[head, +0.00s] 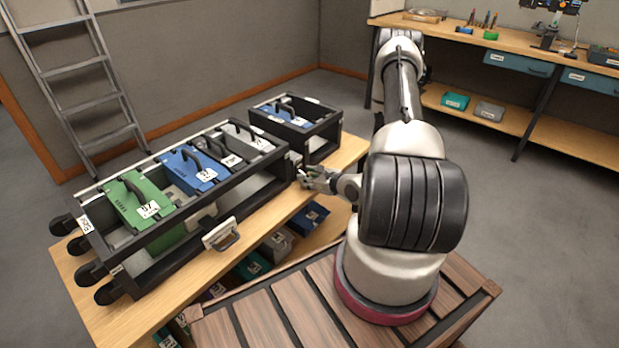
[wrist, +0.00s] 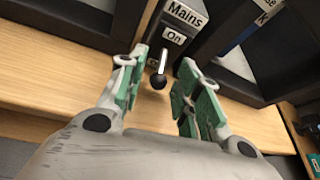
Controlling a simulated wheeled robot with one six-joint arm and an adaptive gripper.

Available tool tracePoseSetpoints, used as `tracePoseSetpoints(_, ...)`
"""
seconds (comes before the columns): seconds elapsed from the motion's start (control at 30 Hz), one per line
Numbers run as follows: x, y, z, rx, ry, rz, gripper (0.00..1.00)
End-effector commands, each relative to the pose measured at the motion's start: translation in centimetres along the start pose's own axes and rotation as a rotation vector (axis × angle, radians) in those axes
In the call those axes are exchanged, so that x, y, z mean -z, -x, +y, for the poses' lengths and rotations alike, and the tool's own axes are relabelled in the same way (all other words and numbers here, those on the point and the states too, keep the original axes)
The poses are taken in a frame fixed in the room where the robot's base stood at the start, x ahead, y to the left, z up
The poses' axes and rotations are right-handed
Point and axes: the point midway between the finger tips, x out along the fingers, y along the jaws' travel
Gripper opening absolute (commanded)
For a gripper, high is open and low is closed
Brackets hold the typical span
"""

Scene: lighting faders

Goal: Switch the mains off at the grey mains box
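The mains box (wrist: 178,38) is a narrow dark grey box with white labels reading "Mains" and "On" in the wrist view. A lower label is mostly hidden by the lever and a finger. Its lever (wrist: 158,82) has a thin metal stem and a round black knob. My gripper (wrist: 160,90) is open, with a green-padded finger on each side of the knob; I cannot tell whether either touches it. In the head view my gripper (head: 309,179) is at the box (head: 294,161), which stands between two black racks; the lever is hidden there.
The long black rack (head: 150,245) on the left holds green, blue and grey modules with handles. A smaller rack (head: 330,135) stands to the right of the box. Both are on a wooden bench (head: 140,322) with more modules below. A ladder (head: 85,100) leans behind.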

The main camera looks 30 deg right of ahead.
Motion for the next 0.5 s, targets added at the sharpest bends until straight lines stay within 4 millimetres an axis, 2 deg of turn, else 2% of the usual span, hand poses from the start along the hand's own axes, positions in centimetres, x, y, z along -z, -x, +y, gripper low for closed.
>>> tracePoseSetpoints(0.07,0.0,0.01,0.0,0.0,0.0,0.0,0.3)
tracePoseSetpoints(0.23,-0.01,0.03,0.0,0.0,0.0,0.0,0.0)
tracePoseSetpoints(0.5,0.45,-0.14,0.09,0.008,-0.008,-0.054,0.0)
